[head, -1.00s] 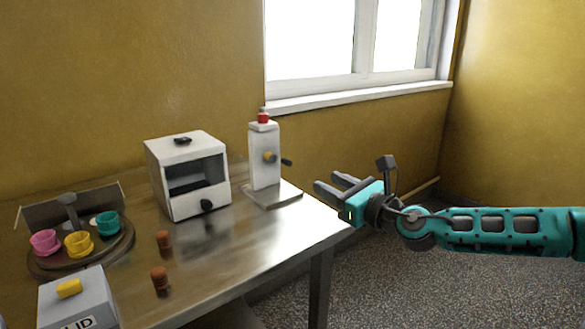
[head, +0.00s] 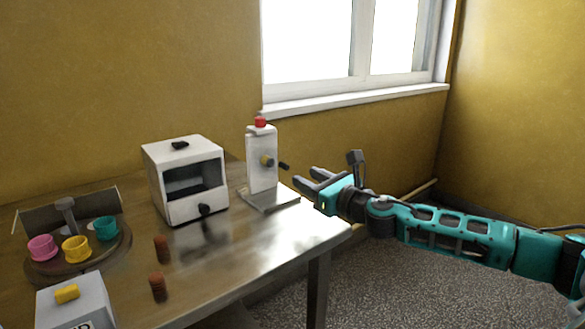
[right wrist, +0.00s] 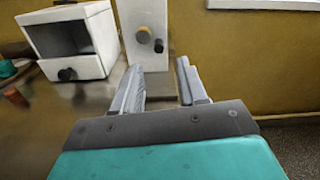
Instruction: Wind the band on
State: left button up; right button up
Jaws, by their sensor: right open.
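A white upright machine (head: 262,158) stands on a flat base plate (head: 270,198) at the table's right end. It has a red cap (head: 260,122) on top, a yellow hub (head: 267,160) on its side and a dark crank handle (head: 284,166). The machine also shows at the top of the right wrist view (right wrist: 141,25). My right gripper (head: 302,178) is open and empty, just right of the machine and apart from the crank. Both its fingers (right wrist: 160,80) point toward the machine in the right wrist view. My left gripper is out of view. I cannot make out the band.
A white box with a dark opening and front knob (head: 186,180) stands left of the machine. A round tray (head: 112,250) with pink, yellow and teal cups, two brown stacks (head: 161,249) and a grey lidded box (head: 75,308) are farther left. The table's front right is clear.

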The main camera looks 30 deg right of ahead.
aim_at(288, 168)
jog(key=shift+w+a+p, duration=0.15)
jog(key=shift+w+p, duration=0.1)
jog(key=shift+w, duration=1.4)
jog(key=shift+w+a+p, duration=0.15)
jog(key=shift+w+p, duration=0.05)
jog(key=shift+w, duration=1.4)
grip_shut()
